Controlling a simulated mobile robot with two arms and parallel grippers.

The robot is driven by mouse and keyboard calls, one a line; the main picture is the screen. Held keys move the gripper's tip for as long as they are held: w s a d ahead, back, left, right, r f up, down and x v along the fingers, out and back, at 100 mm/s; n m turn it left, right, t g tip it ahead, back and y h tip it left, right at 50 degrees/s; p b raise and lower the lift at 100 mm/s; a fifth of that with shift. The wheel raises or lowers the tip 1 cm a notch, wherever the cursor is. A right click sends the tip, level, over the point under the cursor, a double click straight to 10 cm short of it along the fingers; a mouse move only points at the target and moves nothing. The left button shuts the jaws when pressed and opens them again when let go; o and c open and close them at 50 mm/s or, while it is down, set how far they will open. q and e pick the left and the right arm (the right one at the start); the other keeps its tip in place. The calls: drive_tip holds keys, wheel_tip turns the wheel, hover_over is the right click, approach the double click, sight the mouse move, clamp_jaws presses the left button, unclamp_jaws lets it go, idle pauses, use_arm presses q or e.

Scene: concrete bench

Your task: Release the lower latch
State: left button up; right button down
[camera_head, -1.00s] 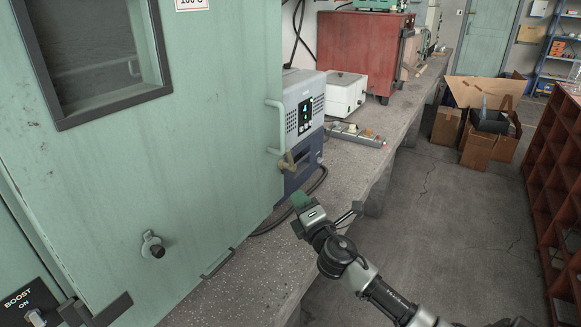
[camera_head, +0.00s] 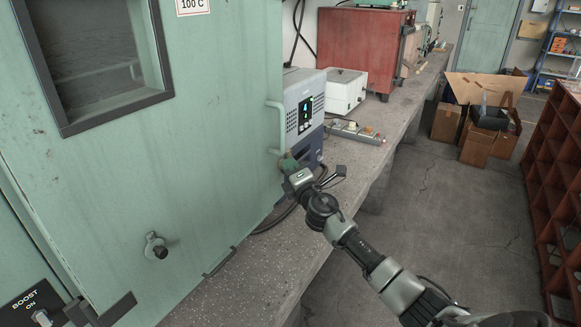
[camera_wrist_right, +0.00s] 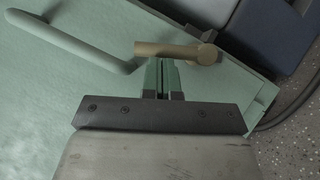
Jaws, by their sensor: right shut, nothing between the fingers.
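A brass latch (camera_wrist_right: 172,49) sits at the right edge of the green cabinet door (camera_head: 215,130), below the door's pull handle (camera_wrist_right: 75,40). In the right wrist view its lever points left from a round pivot. My right gripper (camera_wrist_right: 162,73) has green fingertips, shut and empty. They lie just below the lever in that view; I cannot tell if they touch it. In the head view my right gripper (camera_head: 288,164) hides most of the latch. My left gripper is not in view.
A grey-blue device (camera_head: 304,105) stands on the speckled bench (camera_head: 240,262) just behind the door edge, with a black cable beside it. A white box (camera_head: 346,92) and red cabinet (camera_head: 360,50) stand farther back. The floor right of the bench is clear nearby.

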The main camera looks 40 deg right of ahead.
drive_tip(key=m+p, duration=0.1)
drive_tip(key=p, duration=0.1)
drive_tip(key=d+r+m+g+p, duration=0.1)
drive_tip(key=p, duration=0.2)
drive_tip(key=m+g+p, duration=0.1)
drive_tip(key=p, duration=0.2)
drive_tip(key=shift+w+d+r+m, duration=0.25)
drive_tip(key=shift+w+d+m, duration=0.05)
drive_tip(key=shift+d, duration=0.05)
